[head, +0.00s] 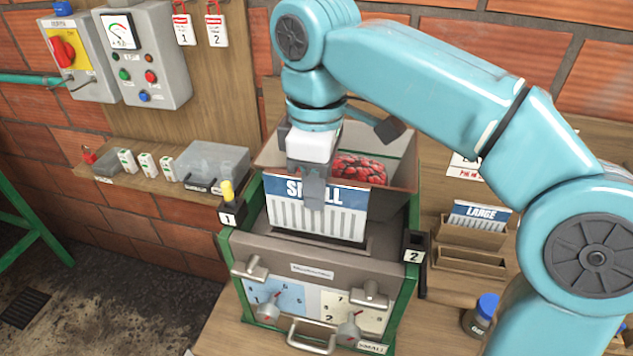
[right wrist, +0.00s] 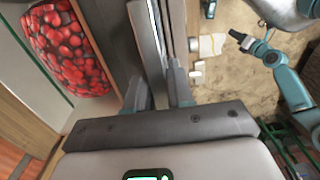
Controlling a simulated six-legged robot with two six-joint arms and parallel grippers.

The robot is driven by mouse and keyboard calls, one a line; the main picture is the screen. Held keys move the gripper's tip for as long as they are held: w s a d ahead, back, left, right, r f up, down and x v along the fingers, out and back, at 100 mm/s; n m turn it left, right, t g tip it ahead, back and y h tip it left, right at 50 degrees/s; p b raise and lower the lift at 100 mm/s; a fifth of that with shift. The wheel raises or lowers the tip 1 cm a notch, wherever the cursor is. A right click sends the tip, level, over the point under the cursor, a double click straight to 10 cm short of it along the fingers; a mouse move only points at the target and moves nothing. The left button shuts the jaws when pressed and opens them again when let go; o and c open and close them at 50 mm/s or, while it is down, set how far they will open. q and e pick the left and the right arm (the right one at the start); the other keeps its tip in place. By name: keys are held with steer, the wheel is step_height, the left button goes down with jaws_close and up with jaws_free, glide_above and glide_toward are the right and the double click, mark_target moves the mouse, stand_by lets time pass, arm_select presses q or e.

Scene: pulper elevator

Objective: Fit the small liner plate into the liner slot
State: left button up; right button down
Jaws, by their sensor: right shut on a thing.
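The small liner plate (head: 340,222) is a white ribbed plate with a blue band reading SMALL. It stands upright over the top of the green-framed machine (head: 322,262), in front of the hopper. My right gripper (head: 314,190) is shut on its upper middle. The right wrist view shows the plate (right wrist: 166,30) edge-on between the fingers (right wrist: 160,95). The liner slot is hidden behind or under the plate's lower edge; I cannot tell whether the plate has entered it. In the right wrist view a teal arm with a dark gripper (right wrist: 242,39) is at upper right, too small to read its jaws.
Red berries (head: 358,169) lie in the hopper behind the plate. A LARGE plate (head: 480,215) stands in a wooden rack (head: 470,235) at right. Posts marked 1 (head: 230,210) and 2 (head: 414,252) flank the machine top. Knobs and a handle (head: 311,336) stick out in front.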

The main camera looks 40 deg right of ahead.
steer(key=shift+s+a, duration=0.1)
steer(key=shift+s, duration=0.05)
steer(key=shift+d, duration=0.2)
steer(key=shift+s, duration=0.3)
steer(key=shift+w+a, duration=0.1)
steer(key=shift+w, duration=0.15)
steer(key=shift+s, duration=0.2)
steer(key=shift+d, duration=0.2)
